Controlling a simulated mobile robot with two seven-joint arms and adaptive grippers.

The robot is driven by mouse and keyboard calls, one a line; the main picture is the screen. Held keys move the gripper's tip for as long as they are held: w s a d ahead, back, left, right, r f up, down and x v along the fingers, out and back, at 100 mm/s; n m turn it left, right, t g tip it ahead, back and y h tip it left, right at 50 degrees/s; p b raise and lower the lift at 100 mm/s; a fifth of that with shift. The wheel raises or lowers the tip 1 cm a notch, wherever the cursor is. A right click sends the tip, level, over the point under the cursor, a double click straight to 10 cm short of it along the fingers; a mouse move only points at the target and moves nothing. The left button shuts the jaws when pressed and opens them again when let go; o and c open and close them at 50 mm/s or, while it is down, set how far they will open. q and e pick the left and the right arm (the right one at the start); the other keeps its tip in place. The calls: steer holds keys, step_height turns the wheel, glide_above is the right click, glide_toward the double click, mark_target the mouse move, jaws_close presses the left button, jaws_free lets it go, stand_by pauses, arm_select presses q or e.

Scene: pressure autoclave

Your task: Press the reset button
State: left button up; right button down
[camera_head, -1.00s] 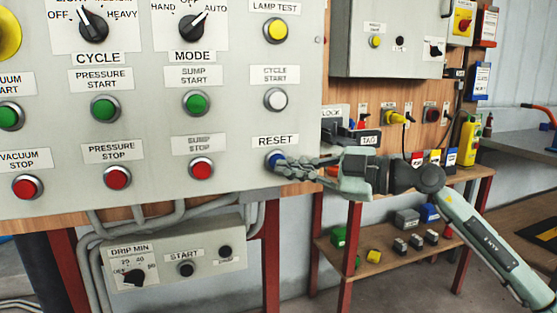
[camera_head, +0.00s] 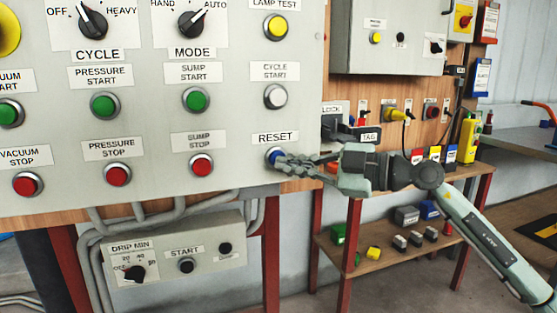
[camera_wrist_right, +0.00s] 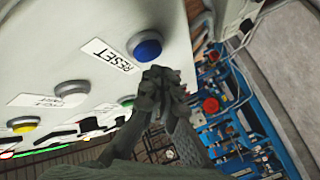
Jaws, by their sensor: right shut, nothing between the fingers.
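The blue reset button (camera_head: 273,156) sits in a silver ring at the lower right of the grey control panel (camera_head: 235,125), under a RESET label (camera_head: 275,138). My right gripper (camera_head: 281,161) is shut and empty, with its fingertips at the button's right side in the head view, covering part of it. In the right wrist view the blue button (camera_wrist_right: 147,46) is clear of the shut fingertips (camera_wrist_right: 160,73), which lie just below it in the picture. Whether they touch it is hard to tell. My left gripper is not in view.
The white cycle start button (camera_head: 275,96) is above reset, and the red sump stop button (camera_head: 201,165) is to its left. A smaller box (camera_head: 172,262) with cables hangs below. A shelf (camera_head: 400,258) with small blocks stands behind my right arm.

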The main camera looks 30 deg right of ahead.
stand_by(0.5)
steer(key=shift+w+d+p, duration=0.1)
steer(key=shift+w+p, duration=0.35)
steer(key=shift+w+d, duration=0.1)
steer(key=shift+w, duration=0.35)
stand_by(0.6)
steer(key=shift+s, duration=0.1)
steer(key=shift+s+a, duration=0.2)
steer(key=shift+s, duration=0.55)
steer(key=s, duration=0.2)
steer(key=s+a, duration=0.1)
steer(key=s, duration=0.2)
steer(key=shift+a, duration=0.1)
